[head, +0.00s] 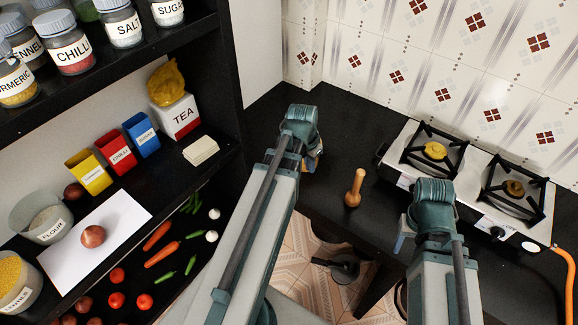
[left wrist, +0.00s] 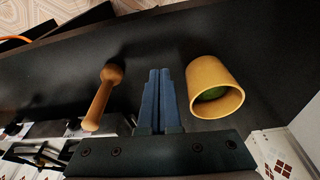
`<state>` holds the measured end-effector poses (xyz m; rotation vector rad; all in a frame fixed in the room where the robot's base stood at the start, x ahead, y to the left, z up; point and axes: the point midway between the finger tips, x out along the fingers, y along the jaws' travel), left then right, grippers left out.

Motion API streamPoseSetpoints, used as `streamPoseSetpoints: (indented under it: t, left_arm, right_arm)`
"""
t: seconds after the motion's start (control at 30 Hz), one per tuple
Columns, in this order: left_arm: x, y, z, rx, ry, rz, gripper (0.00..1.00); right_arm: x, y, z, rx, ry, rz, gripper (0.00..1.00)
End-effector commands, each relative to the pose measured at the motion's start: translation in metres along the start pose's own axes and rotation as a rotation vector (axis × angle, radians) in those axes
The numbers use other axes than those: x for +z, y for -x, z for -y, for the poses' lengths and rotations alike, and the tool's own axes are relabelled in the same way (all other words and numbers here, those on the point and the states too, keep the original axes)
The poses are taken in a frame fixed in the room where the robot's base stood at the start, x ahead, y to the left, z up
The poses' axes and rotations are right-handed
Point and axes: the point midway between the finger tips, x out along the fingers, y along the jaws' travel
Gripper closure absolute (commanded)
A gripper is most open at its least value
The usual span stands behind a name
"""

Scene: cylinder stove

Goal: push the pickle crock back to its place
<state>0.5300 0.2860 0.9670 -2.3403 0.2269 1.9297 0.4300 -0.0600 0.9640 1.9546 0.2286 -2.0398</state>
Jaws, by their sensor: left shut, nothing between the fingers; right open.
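The pickle crock (left wrist: 206,82), a tan-yellow cup with something green inside, stands on the dark counter in the left wrist view. Its mouth faces the camera. In the head view it is mostly or wholly hidden behind my left wrist. My left gripper (left wrist: 160,73) is shut and empty, with blue fingers beside the crock and a small gap visible between them. It also shows in part in the head view (head: 312,163). My right gripper (head: 400,243) is open, low near the counter's front edge, largely hidden by its wrist.
A wooden pestle (head: 355,188) stands on the counter, on the other side of my left fingers from the crock in the left wrist view (left wrist: 104,96). A two-burner stove (head: 470,185) is at the right. A shelf with spices, a tea tin (head: 180,117) and vegetables fills the left.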

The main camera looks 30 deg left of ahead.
Motion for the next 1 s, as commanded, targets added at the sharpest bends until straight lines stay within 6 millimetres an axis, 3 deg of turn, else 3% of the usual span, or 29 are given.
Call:
streamPoseSetpoints:
  t: [0.03,0.1,0.3,0.67,1.0]
  left_arm:
    - [0.002,-0.004,0.025,-0.005,0.022,-0.022,1.00]
    - [0.006,-0.004,0.050,-0.013,0.035,-0.048,1.00]
    - [0.015,-0.003,0.091,-0.030,0.054,-0.093,1.00]
    - [0.016,-0.006,0.096,-0.032,0.056,-0.099,1.00]
    - [0.014,-0.040,0.097,-0.032,0.055,-0.099,1.00]
  right_arm:
    - [0.000,-0.006,0.001,0.000,0.000,0.000,0.50]
    - [-0.001,-0.008,0.001,0.000,0.000,0.000,0.50]
    - [-0.001,-0.012,0.001,0.000,0.000,0.000,0.50]
    - [-0.001,-0.016,0.002,0.000,0.000,0.000,0.50]
    - [-0.003,-0.049,0.005,0.000,0.000,0.000,0.50]
